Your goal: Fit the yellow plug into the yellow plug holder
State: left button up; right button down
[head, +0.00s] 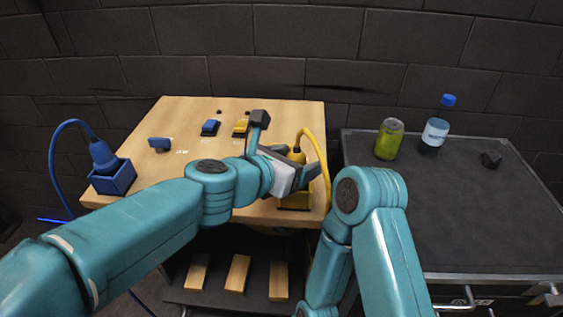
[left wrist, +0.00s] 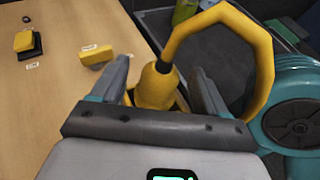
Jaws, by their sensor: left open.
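The yellow plug (head: 297,156), with a thick looped yellow cable, stands roughly upright at the yellow plug holder (head: 294,201) near the wooden table's front right corner. My arm hides part of the join, so I cannot tell how deep the plug sits. My left gripper (head: 288,146) is open, its fingers on either side of the plug. In the left wrist view the plug (left wrist: 156,84) shows between the fingers, with a gap at the left finger. My right arm shows at the right; its gripper is out of view.
A blue plug (head: 102,156) stands in a blue holder (head: 114,180) at the table's left. Blue (head: 210,128) and yellow (head: 241,127) buttons sit further back, and a yellow block (left wrist: 96,56) lies nearby. A dark cabinet at right holds a green can (head: 389,140) and a bottle (head: 436,130).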

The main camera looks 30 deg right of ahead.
pick_arm(q)
jog(key=p+v, duration=0.2)
jog(key=v, duration=1.4)
jog(key=shift+a, duration=0.1)
